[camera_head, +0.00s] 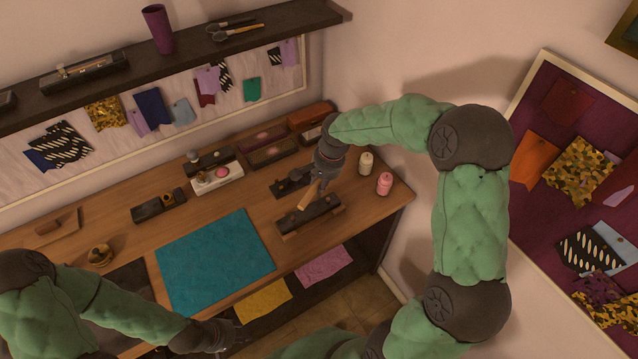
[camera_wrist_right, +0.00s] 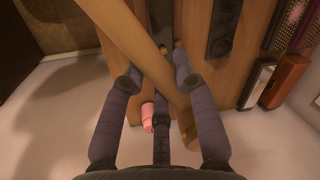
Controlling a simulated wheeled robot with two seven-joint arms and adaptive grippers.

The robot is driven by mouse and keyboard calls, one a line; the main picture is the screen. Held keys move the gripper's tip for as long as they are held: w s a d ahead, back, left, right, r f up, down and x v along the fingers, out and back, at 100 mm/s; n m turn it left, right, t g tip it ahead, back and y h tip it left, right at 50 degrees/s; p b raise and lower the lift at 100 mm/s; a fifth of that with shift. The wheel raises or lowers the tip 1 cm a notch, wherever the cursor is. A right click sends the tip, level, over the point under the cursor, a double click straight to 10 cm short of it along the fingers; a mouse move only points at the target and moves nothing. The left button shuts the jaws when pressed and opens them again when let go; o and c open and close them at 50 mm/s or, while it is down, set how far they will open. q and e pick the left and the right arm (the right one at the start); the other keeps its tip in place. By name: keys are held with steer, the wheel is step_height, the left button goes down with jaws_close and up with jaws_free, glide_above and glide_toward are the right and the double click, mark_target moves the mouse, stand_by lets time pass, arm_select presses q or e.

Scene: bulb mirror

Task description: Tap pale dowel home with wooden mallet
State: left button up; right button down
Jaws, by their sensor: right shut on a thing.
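My right gripper (camera_head: 314,190) is over the right part of the bench. In the right wrist view, my right gripper (camera_wrist_right: 160,75) is shut on a long tan wooden bar, which looks like the mallet (camera_wrist_right: 133,42); it crosses the fingers at a slant. In the head view a short tan piece of the mallet (camera_head: 307,199) shows at the fingertips, above a dark block (camera_head: 318,220) on a wooden base. I cannot make out the pale dowel. My left gripper (camera_head: 228,336) is low at the bench front, away from the block; its fingers are too dark to read.
A teal mat (camera_head: 215,262) covers the bench middle. A pink bottle (camera_head: 384,184) and a cream bottle (camera_head: 366,163) stand right of my right gripper. Another dark block (camera_head: 290,183) lies behind it. Long boxes (camera_head: 268,152) line the wall, under a shelf (camera_head: 175,45).

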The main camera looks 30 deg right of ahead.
steer(key=shift+d, duration=0.15)
steer(key=shift+f, duration=0.15)
steer(key=shift+f+b, duration=1.9)
steer(key=shift+f, duration=0.8)
steer(key=shift+f, duration=0.2)
step_height(320, 180, down, 7)
steer(key=b, duration=0.5)
steer(key=shift+r, duration=0.15)
steer(key=shift+r+p, duration=0.35)
steer(key=shift+r, duration=0.1)
step_height(320, 180, up, 5)
steer(key=p, duration=0.3)
